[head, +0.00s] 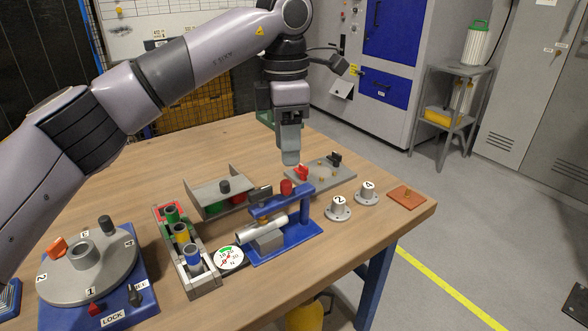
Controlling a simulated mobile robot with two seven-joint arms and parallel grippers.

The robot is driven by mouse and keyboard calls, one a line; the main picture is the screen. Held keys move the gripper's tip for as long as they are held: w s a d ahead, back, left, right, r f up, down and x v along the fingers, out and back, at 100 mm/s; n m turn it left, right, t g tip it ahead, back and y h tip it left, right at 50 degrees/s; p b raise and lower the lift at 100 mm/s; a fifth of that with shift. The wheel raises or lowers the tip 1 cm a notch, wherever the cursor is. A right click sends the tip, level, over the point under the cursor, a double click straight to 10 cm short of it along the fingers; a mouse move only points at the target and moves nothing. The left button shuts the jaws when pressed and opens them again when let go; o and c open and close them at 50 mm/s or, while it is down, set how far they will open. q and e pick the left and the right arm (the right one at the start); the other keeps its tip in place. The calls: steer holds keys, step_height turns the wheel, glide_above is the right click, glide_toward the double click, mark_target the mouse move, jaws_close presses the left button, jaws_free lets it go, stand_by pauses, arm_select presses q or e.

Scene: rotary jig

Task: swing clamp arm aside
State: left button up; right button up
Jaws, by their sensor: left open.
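A blue clamp fixture (300,238) stands near the middle of the table's front part. Its blue clamp arm (270,206) lies across the top, above a silver cylinder (262,230) resting on a grey block. A red knob (287,187) sits at the back of the arm, and a dark part is near its left end. My left gripper (290,160) points down above and behind the fixture, apart from it, with nothing seen between its fingers. The fingers overlap in this view, so their gap is hard to see. My right gripper is not in view.
A grey turntable (60,275) on a blue base is at left. A rack of coloured cylinders (197,277), a dial gauge (229,257) and a grey tray (205,189) stand left of the fixture. A grey plate (335,180), numbered flanged parts (338,210) and an orange plate (406,198) are right.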

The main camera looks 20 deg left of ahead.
mark_target(286, 182)
arm_select(q)
steer(key=shift+w+a+f, duration=0.1)
steer(key=shift+a, duration=0.15)
step_height(286, 182, down, 7)
steer(key=shift+r, duration=0.2)
jaws_close()
